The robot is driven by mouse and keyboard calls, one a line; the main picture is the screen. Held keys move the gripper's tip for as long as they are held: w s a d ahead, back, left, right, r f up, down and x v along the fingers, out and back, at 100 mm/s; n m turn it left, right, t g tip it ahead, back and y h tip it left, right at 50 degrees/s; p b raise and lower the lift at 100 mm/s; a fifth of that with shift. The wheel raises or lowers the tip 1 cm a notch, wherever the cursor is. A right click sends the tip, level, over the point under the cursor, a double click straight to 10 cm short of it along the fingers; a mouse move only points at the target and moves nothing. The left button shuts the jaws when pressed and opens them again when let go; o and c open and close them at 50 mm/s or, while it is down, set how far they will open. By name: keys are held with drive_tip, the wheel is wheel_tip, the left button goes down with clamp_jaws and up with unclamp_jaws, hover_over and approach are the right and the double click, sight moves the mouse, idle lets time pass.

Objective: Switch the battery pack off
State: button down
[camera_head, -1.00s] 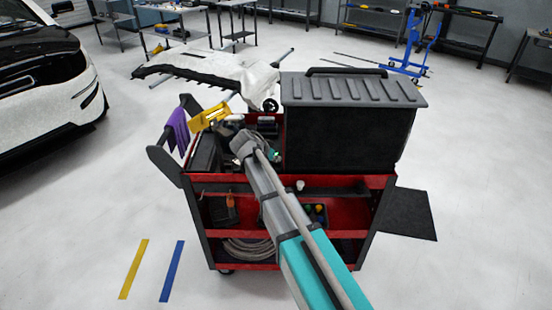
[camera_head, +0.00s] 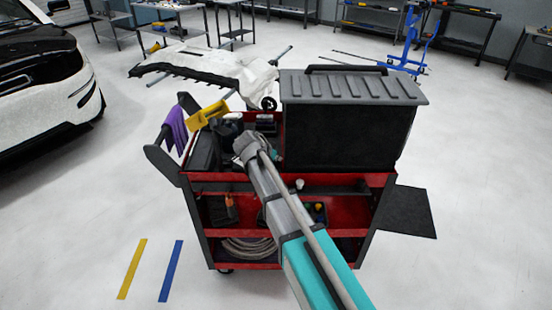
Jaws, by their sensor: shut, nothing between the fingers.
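My arm reaches from the lower right up to the top tray of the red and black tool cart (camera_head: 330,182). My gripper (camera_head: 228,128) is at the far end of the arm, over the left part of that tray. It is small and dark against dark items, shut, with nothing held that I can see. I cannot pick out the battery pack or its switch for certain. Small dark items (camera_head: 266,124) lie in the tray just right of the gripper, and a black box-like item (camera_head: 203,151) is at its left. My wrist hides part of the tray.
A large black case (camera_head: 345,135) with a grey ribbed lid fills the cart's right side. A yellow tool (camera_head: 207,113) and a purple cloth (camera_head: 176,128) are at the left edge. A coiled hose (camera_head: 248,248) lies on the bottom shelf. Floor around the cart is mostly clear.

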drive_tip(key=shift+a, duration=0.25)
drive_tip(key=shift+w+a+r+p, duration=0.3)
drive_tip(key=shift+w+a+r, duration=0.05)
drive_tip(key=shift+a, duration=0.2)
drive_tip(key=shift+r, duration=0.15)
drive_tip(key=r+p, duration=0.4)
drive_tip(key=shift+s+d+r+p, duration=0.15)
drive_tip(key=shift+s+d+p, duration=0.05)
drive_tip(key=shift+d+p, duration=0.1)
drive_tip(key=s+d+p+v, duration=0.1)
drive_tip(key=p+v, duration=0.5)
drive_tip(key=v, duration=0.3)
drive_tip(key=shift+s, duration=0.3)
idle(0.5)
drive_tip(key=s+d+f+n+g+y, duration=0.2)
drive_tip(key=s+d+n+g+y, duration=0.1)
drive_tip(key=s+d, duration=0.6)
drive_tip(key=s+d+f+n+g+y, duration=0.2)
drive_tip(key=s+d, duration=0.8)
drive_tip(key=d, duration=0.5)
drive_tip(key=shift+d+f+n+g+y, duration=0.4)
drive_tip(key=shift+f+n+g, duration=0.4)
drive_tip(key=shift+n+g, duration=0.1)
